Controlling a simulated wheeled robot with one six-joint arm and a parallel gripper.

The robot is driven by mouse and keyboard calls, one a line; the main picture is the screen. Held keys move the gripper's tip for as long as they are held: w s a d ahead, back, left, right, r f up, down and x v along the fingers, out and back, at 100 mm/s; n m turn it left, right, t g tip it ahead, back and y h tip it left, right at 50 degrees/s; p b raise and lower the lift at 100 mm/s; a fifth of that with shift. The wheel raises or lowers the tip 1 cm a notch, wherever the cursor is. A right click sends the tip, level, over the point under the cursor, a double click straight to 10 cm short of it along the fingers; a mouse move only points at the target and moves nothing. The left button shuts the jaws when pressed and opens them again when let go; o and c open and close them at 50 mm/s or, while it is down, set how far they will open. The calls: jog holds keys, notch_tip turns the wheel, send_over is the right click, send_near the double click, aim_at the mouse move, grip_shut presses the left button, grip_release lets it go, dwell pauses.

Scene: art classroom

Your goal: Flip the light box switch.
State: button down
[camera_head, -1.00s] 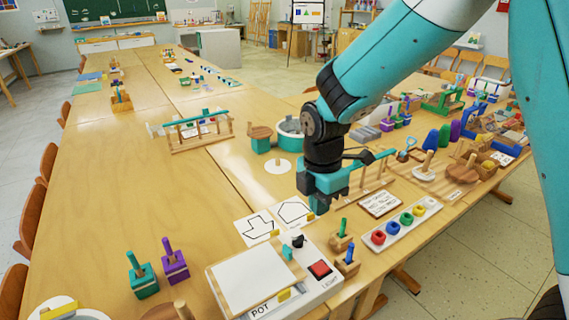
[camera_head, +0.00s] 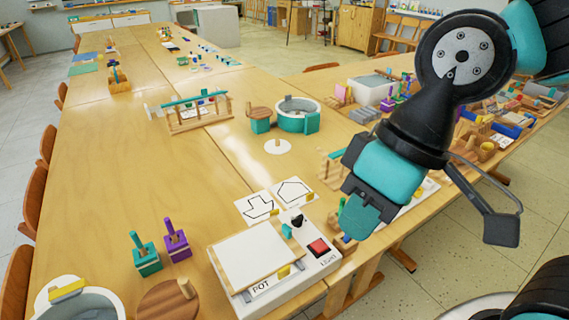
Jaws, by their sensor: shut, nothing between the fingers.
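The light box (camera_head: 308,277) is a pale box near the table's front edge. It has a white square panel (camera_head: 255,252) on its left and a control strip on its right. A red rocker switch (camera_head: 318,248) sits on that strip by the "LIGHT" label. A black knob (camera_head: 297,221) and a small teal piece (camera_head: 287,231) are behind the switch. A "POT" label is on the near side. My gripper (camera_head: 358,232) is shut and empty, pointing down just right of and above the red switch, apart from it. It hides part of the table behind it.
Two white cards with outlined shapes (camera_head: 259,207) lie behind the box. Teal and purple peg blocks (camera_head: 146,259) stand left of it. A teal-and-white round pot (camera_head: 298,114) is further back. My arm hides much of the crowded right side. The left table is largely clear.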

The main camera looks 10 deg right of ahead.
jog(key=w+d+f+n+g+h, duration=0.1)
jog(key=w+f+n, duration=0.25)
jog(key=w, duration=0.25)
jog(key=w+d+f+n+h, duration=0.1)
jog(key=w+f+n+h, duration=0.1)
jog(key=w+n, duration=0.3)
jog(key=n+g+h, duration=0.1)
jog(key=n+h, duration=0.1)
jog(key=n, duration=0.4)
send_near(325, 248)
jog(key=f, duration=0.2)
jog(key=s+f, duration=0.1)
jog(key=f, duration=0.4)
jog(key=shift+s+d+f, duration=0.15)
jog(key=shift+d+f, duration=0.05)
jog(key=shift+d, duration=0.2)
